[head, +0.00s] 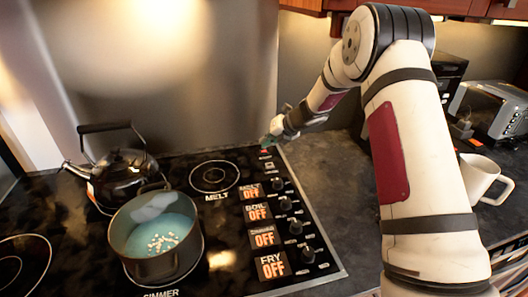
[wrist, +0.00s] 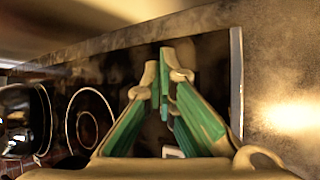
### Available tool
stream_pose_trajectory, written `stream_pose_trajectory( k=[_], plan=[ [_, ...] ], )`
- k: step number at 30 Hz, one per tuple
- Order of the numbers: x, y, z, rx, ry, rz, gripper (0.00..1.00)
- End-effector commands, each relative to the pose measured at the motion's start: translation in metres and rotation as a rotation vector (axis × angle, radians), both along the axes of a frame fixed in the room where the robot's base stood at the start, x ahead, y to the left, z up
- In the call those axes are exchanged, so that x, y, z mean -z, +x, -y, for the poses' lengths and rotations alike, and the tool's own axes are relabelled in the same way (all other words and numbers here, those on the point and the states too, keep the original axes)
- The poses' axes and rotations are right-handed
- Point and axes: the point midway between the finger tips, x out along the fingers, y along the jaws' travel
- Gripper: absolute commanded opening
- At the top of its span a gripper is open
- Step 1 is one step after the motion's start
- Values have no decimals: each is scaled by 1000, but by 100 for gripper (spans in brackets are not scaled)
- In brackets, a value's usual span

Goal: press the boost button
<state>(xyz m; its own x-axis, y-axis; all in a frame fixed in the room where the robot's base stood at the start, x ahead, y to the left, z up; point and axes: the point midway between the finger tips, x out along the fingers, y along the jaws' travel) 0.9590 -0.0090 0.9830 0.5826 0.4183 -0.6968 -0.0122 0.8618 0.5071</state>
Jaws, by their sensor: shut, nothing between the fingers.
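The black cooktop (head: 225,260) has a control strip along its right side. At the strip's far end is a small red spot (head: 265,152), with a small pale marking just below it. I cannot read a boost label on either. My gripper (head: 267,141), with green finger pads, is at this far end, just above the red spot in the head view; I cannot tell whether it touches. In the wrist view my gripper (wrist: 165,82) has its fingers together and empty over the dark cooktop surface. The fingers hide what lies directly under them.
A pot (head: 157,240) of bluish liquid and a black kettle (head: 121,172) stand on the left burners. Several knobs with lit OFF displays (head: 264,237) line the strip. A metal backsplash (head: 180,80) rises behind. A white mug (head: 481,178) and a toaster (head: 490,108) are at right.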

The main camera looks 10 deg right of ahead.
Motion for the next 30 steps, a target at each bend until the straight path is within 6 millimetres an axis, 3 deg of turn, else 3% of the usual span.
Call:
stream_pose_trajectory(
  k=[30],
  plan=[
    [9, 0, 0, 0, 0, 0, 0]
  ],
)
